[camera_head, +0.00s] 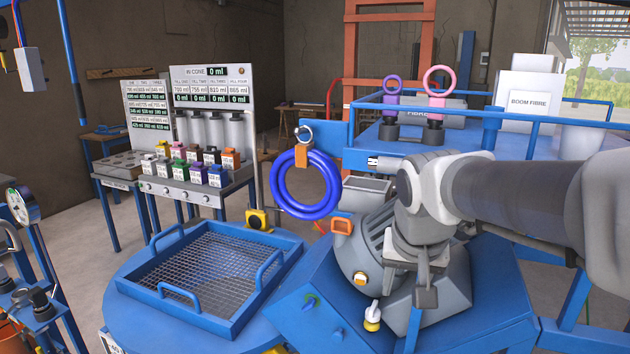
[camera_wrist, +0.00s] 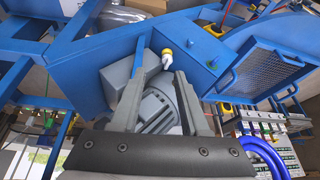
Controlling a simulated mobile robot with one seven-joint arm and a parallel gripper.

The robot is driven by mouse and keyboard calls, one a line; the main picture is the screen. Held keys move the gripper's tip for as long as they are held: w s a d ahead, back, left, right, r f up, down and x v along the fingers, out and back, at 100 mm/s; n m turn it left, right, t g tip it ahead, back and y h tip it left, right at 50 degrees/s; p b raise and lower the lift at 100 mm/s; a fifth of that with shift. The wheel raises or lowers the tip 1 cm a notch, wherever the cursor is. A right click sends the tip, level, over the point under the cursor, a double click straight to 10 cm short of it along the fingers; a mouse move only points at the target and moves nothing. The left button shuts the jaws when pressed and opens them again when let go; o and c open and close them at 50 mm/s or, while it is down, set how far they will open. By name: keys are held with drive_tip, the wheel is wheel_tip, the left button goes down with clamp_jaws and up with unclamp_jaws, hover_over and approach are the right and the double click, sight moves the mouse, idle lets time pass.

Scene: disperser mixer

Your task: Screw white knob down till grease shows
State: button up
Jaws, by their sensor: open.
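The white knob (camera_head: 373,312) stands on a yellow base on the sloped top of the blue machine housing (camera_head: 330,310), beside a grey motor (camera_head: 375,255). In the wrist view the white knob (camera_wrist: 167,63) shows between and just beyond my fingertips, with its yellow base above it. My gripper (camera_head: 424,292) is close to the right of the knob in the head view. In the wrist view my gripper (camera_wrist: 161,68) is open with nothing between its fingers; they look apart from the knob. I see no grease around the knob.
A mesh tray (camera_head: 210,270) lies on the round blue table at the left. A blue ring (camera_head: 304,210) hangs behind the motor. A dispenser rack (camera_head: 210,130) stands behind.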

drive_tip(key=s+f+n, duration=0.2)
drive_tip(key=s+n, duration=0.1)
drive_tip(key=s, duration=1.1)
drive_tip(key=shift+s+t+y, duration=0.3)
drive_tip(key=shift+t+y, duration=0.1)
drive_tip(key=shift+d, duration=0.2)
